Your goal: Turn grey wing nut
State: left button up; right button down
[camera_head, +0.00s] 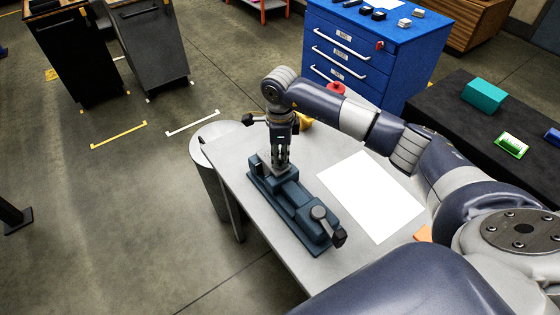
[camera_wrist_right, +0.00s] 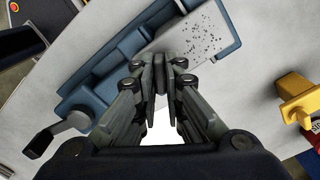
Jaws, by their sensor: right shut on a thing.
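A blue jig (camera_head: 296,208) lies lengthwise on the grey table. It also shows in the wrist view (camera_wrist_right: 95,62), with a speckled light grey plate (camera_wrist_right: 207,32) at one end. My right gripper (camera_head: 281,165) points down over the jig's far end, by that plate. In the wrist view its fingertips (camera_wrist_right: 161,72) are close together on a small grey piece, which I take as the grey wing nut. The fingers hide most of it, so its angle cannot be told. My left gripper is in neither view.
A crank handle (camera_head: 328,225) stands at the jig's near end. A yellow object (camera_head: 305,121) is on the table behind my right gripper. A white sheet (camera_head: 371,194) lies right of the jig. A blue drawer cabinet (camera_head: 370,55) stands beyond the table.

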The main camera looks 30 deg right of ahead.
jog(key=m+b, duration=0.2)
jog(key=m, duration=0.4)
jog(key=shift+w+b, duration=0.1)
jog(key=shift+b, duration=0.25)
jog(key=m+b, duration=0.1)
jog(key=m, duration=0.3)
jog(key=shift+r, duration=0.15)
jog(key=shift+r+m, duration=0.1)
jog(key=shift+m, duration=0.5)
jog(key=shift+w, duration=0.1)
jog(key=c, duration=1.8)
grip_release()
jog(key=shift+o, duration=0.6)
notch_tip(320, 180, up, 12)
